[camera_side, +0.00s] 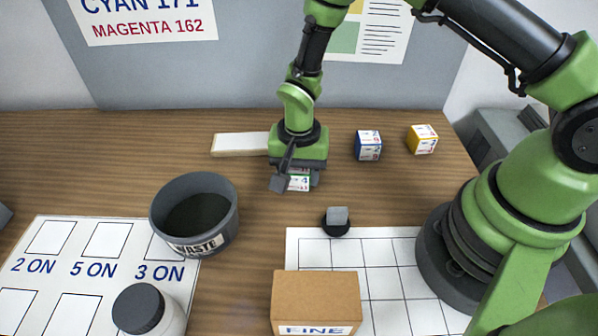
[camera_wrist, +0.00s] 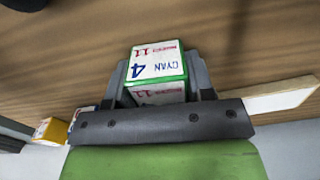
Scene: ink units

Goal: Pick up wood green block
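The green block (camera_side: 299,183) has green edges and white labelled faces. In the side view it is below my gripper (camera_side: 297,181), partly covered by it.
A blue block (camera_side: 368,145) and a yellow block (camera_side: 422,139) stand to the right. A pale bar (camera_side: 240,144) lies behind, to the left. The WASTE bin (camera_side: 207,243) is at front left. A small grey cube on a dark disc (camera_side: 337,218) and a FINE box (camera_side: 316,298) are in front.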

